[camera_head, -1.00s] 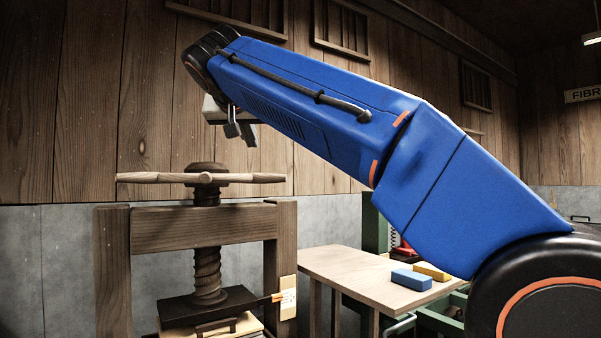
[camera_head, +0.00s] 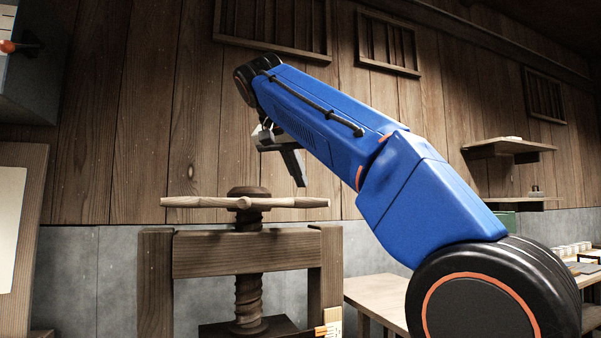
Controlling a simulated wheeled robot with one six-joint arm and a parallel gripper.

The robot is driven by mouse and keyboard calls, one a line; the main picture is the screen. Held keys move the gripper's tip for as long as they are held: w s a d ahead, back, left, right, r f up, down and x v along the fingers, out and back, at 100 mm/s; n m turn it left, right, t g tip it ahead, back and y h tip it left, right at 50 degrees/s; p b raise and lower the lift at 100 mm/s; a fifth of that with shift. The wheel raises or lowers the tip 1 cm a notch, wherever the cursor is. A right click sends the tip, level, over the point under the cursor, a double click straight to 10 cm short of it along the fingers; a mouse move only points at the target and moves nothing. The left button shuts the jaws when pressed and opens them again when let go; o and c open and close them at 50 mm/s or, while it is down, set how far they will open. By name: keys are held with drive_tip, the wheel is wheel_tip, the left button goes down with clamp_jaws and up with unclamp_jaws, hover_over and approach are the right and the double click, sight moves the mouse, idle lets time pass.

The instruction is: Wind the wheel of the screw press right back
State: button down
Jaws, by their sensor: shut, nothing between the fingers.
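The screw press stands at the lower left of centre, with a wooden frame (camera_head: 243,252) and a thick wooden screw (camera_head: 249,297). Its wheel is a long wooden cross-handle (camera_head: 290,203) on top of the screw, lying roughly level across the picture. A dark pressing plate (camera_head: 225,329) shows at the foot of the screw, partly cut off by the bottom edge. My gripper (camera_head: 299,180) points down above the right half of the handle. Its fingers are shut and empty, with a visible gap above the handle in the picture; its depth relative to the handle is hard to tell.
A brush-like item (camera_head: 333,320) hangs at the press's right post. A light wooden table (camera_head: 375,297) stands at right, and wall shelves (camera_head: 508,147) are beyond. A grey cabinet (camera_head: 30,75) and a leaning board (camera_head: 20,215) are at the left edge.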

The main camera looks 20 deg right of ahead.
drive_tip(key=shift+w+d+f, duration=0.75)
drive_tip(key=shift+w+d, duration=0.25)
drive_tip(key=shift+w+d+f, duration=0.7)
drive_tip(key=shift+w+d, duration=0.25)
drive_tip(key=shift+w, duration=0.1)
drive_tip(key=shift+w+d+f, duration=0.75)
drive_tip(key=shift+w+d, duration=0.25)
